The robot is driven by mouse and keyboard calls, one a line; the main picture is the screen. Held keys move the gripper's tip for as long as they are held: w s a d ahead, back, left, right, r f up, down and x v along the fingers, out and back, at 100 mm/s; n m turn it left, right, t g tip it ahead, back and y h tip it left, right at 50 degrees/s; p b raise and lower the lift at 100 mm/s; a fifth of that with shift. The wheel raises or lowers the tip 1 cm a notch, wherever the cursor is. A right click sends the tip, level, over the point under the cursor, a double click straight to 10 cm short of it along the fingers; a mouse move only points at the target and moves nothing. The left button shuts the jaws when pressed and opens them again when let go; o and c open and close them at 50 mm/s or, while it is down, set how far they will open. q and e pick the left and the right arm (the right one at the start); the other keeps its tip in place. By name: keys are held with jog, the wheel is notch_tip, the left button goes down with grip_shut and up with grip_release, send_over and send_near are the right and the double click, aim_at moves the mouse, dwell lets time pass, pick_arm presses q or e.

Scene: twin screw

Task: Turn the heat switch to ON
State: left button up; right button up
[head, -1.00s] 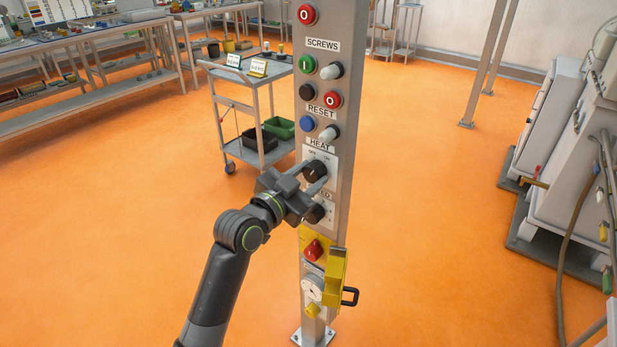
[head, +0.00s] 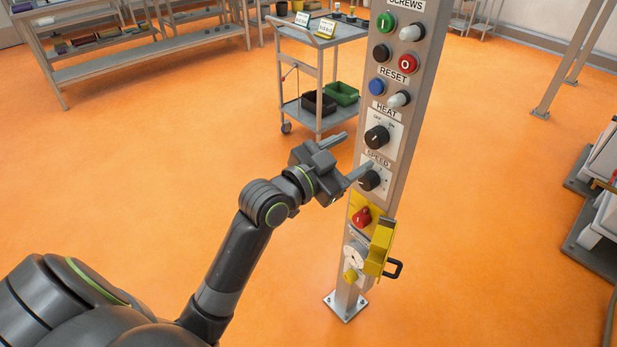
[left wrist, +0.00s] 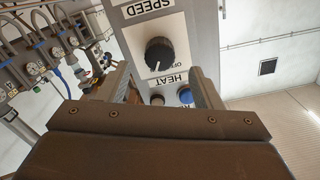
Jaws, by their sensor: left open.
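The black heat switch knob (head: 377,137) sits on a white plate under the HEAT label on the grey post. In the left wrist view, which is upside down, the knob (left wrist: 159,53) has a white pointer mark directed toward the HEAT label, to the left of OFF. The ON label is not readable there. My left gripper (head: 350,154) is open and empty, left of the post and apart from the knob. Its fingers (left wrist: 162,90) also show in the wrist view, with the knob beyond them. My right gripper is not in view.
The speed knob (head: 369,180) is just below. Several buttons and lamps sit above the HEAT label. A red knob (head: 361,216) and yellow bracket (head: 379,247) are lower on the post. A grey cart (head: 318,118) stands behind.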

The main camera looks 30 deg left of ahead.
pick_arm(q)
jog(key=v, duration=1.1)
jog(key=shift+s, duration=0.1)
